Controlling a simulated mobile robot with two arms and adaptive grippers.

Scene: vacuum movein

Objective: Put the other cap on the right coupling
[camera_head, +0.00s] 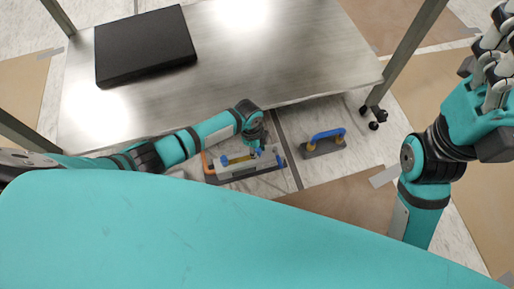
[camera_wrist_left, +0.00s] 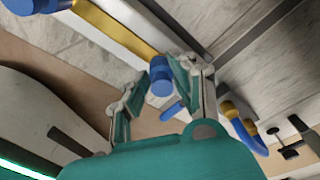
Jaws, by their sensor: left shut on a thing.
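My left gripper (camera_head: 258,149) reaches down to the right end of a grey device on the floor. In the left wrist view its two fingers (camera_wrist_left: 158,76) close around a blue cap (camera_wrist_left: 161,82). The cap is at the right end of a yellow tube (camera_wrist_left: 125,38); I cannot tell whether it is fully seated.
A metal table (camera_head: 290,55) stands behind the device and carries a black case (camera_head: 145,45). A blue curved handle with yellow ends (camera_head: 325,136) lies right of the device. An orange handle (camera_head: 205,163) shows at the device's left. A table leg with casters (camera_head: 374,115) stands farther right.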

